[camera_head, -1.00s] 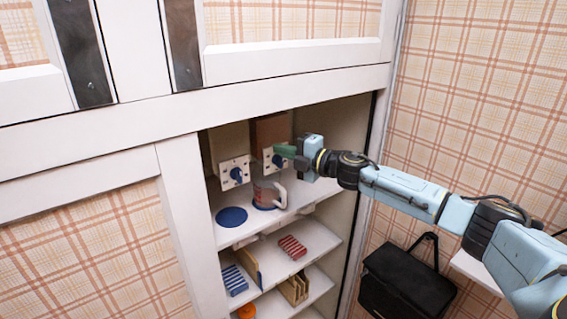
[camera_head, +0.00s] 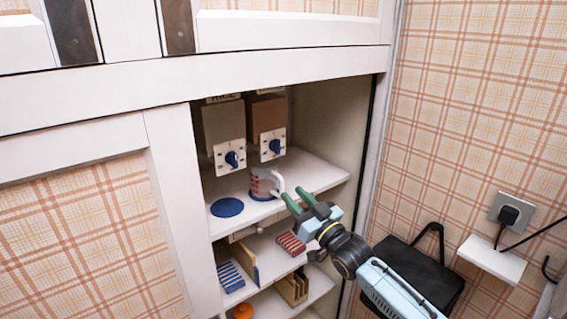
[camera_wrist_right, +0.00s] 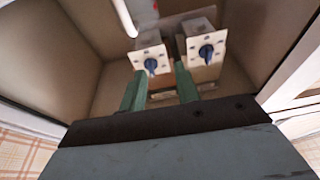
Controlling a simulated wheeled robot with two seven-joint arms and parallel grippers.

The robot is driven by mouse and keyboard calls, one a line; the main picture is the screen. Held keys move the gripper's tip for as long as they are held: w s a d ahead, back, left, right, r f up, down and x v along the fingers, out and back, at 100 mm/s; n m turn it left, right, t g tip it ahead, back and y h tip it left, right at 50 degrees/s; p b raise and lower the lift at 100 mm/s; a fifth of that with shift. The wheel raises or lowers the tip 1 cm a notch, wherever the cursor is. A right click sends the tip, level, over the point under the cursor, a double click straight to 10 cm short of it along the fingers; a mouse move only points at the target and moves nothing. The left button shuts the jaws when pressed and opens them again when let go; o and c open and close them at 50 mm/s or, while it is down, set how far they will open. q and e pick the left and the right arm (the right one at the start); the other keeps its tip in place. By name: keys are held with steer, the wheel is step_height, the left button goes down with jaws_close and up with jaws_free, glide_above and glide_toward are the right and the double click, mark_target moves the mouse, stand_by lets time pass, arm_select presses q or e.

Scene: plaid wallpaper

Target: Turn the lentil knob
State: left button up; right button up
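Two dispensers hang side by side in the cabinet, a grey one (camera_head: 222,124) on the left and a brown one (camera_head: 268,112) on the right. Each has a white plate with a blue knob: the left knob (camera_head: 232,159) and the right knob (camera_head: 275,146). A striped mug (camera_head: 261,184) stands on the shelf below the brown dispenser. My right gripper (camera_head: 292,199) is open and empty, below and right of the knobs, near the mug's handle. Its green fingers (camera_wrist_right: 160,88) stand apart in the wrist view. My left gripper is out of view.
A blue disc (camera_head: 227,207) lies on the upper shelf (camera_head: 318,170). Lower shelves hold a red striped block (camera_head: 291,243), a blue striped block (camera_head: 231,277) and a wooden holder (camera_head: 293,289). The cabinet's side wall (camera_head: 335,125) bounds the right. A black bag (camera_head: 420,275) is outside.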

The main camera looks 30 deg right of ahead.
mark_target(280, 147)
step_height(280, 147, up, 4)
steer(key=s+d+m+t+h, duration=0.1)
steer(key=s+d+m+h, duration=0.1)
steer(key=d+m, duration=0.1)
steer(key=x, duration=0.8)
steer(key=p+x, duration=0.1)
steer(key=x, duration=0.3)
steer(key=shift+w+a+r, duration=0.15)
steer(key=shift+w+a, duration=0.15)
steer(key=shift+w, duration=0.05)
steer(key=shift+c, duration=0.4)
steer(key=shift+n, duration=0.3)
jaws_close()
